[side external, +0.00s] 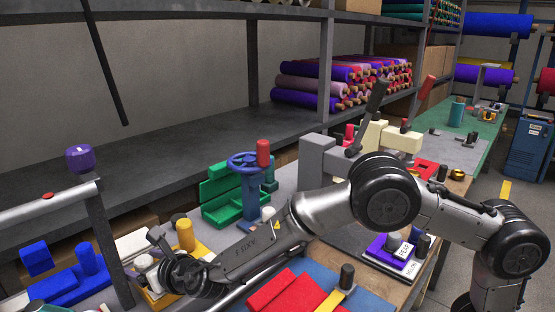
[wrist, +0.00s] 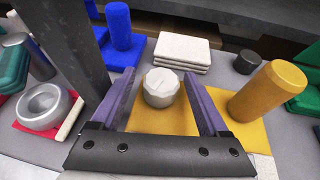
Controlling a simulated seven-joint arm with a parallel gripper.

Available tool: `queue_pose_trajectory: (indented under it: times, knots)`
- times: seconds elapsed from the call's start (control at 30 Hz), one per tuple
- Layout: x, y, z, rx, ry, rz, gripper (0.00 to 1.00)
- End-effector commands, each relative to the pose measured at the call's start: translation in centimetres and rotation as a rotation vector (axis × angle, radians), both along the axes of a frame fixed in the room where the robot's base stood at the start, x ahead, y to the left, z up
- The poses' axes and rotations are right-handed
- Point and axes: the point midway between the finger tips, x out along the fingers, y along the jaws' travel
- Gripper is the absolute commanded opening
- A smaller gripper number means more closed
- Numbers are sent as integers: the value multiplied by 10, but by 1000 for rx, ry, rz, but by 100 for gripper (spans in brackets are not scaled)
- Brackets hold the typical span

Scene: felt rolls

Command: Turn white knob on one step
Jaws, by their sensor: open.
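The white knob (wrist: 160,87) is a short faceted cylinder with a mark line on its top, standing on a yellow base plate (wrist: 165,120) in the wrist view. My gripper (wrist: 160,92) is open, with its two purple-lined fingers apart, one on each side of the knob. I cannot tell whether either finger touches it; a gap shows on both sides. In the side view my gripper (side external: 158,262) is low at the left, above the yellow base, and the knob (side external: 145,262) is partly hidden by it.
A yellow cylinder (wrist: 268,90) stands right of the knob. A grey post (wrist: 65,45) rises close to the left finger. A blue cylinder (wrist: 118,25), white slabs (wrist: 182,52) and a dark knob (wrist: 247,62) are behind. A metal ring (wrist: 43,107) sits at left.

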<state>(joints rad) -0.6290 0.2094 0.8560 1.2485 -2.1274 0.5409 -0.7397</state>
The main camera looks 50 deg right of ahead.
Motion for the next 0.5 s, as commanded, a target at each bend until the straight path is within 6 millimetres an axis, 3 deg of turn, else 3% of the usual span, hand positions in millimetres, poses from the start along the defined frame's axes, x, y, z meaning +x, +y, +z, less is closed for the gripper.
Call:
queue_pose_trajectory:
  times: [0.27,0.5]
  knots:
    - [0,-3,-1,-3,4,126,78]
    - [-40,-11,17,-1,2,129,78]
